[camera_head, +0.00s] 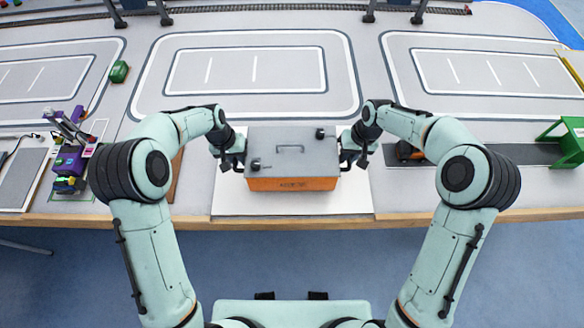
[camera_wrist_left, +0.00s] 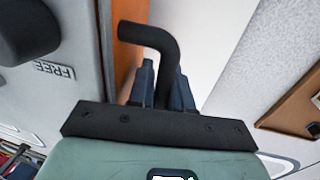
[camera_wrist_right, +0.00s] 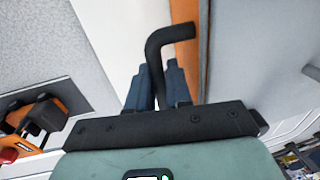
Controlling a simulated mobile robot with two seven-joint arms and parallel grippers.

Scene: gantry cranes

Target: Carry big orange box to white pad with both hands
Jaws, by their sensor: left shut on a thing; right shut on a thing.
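The big orange box (camera_head: 292,184) has a grey lid with a grey handle on top and black fittings. It is level, over the white pad (camera_head: 290,204), whose bare front shows below it in the head view. I cannot tell if the box touches the pad. My left gripper (camera_head: 236,158) is shut on the black bent handle (camera_wrist_left: 150,35) at the box's left side. My right gripper (camera_head: 352,152) is shut on the matching handle (camera_wrist_right: 163,45) at the right side. The orange wall also shows in the left wrist view (camera_wrist_left: 127,60) and right wrist view (camera_wrist_right: 184,12).
The pad lies at the table's wooden front edge (camera_head: 400,219). A small purple machine (camera_head: 70,158) stands at the left, a green stand (camera_head: 570,140) at the right. A small orange-and-black object (camera_head: 405,151) lies right of the right gripper. The marked lanes behind the box are clear.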

